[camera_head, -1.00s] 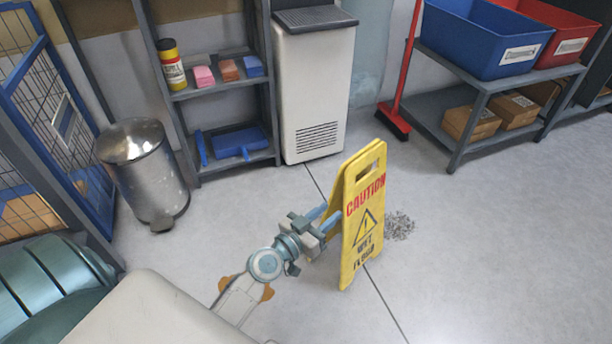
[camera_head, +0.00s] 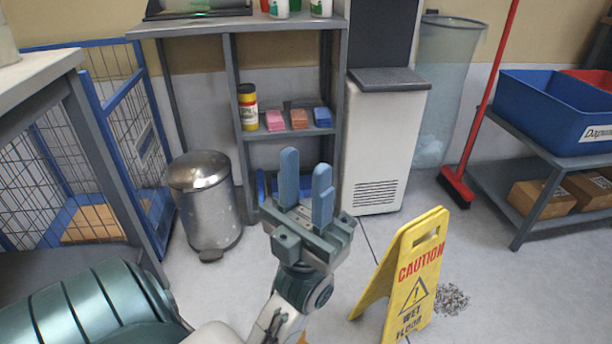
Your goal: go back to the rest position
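My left gripper (camera_head: 306,190) is raised in the middle of the head view, with its two blue fingers pointing up. The fingers are apart and nothing is between them. The yellow caution sign (camera_head: 415,275) stands spread open on the floor to the right of the gripper, apart from it. My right gripper is not in view.
A grey shelf (camera_head: 285,135) with a yellow-and-black can (camera_head: 248,107) and coloured blocks stands behind the gripper. A metal bin (camera_head: 207,205) is at left. A white cabinet (camera_head: 382,140), red broom (camera_head: 456,185) and blue crate (camera_head: 550,108) are at right. Grey debris (camera_head: 451,299) lies beside the sign.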

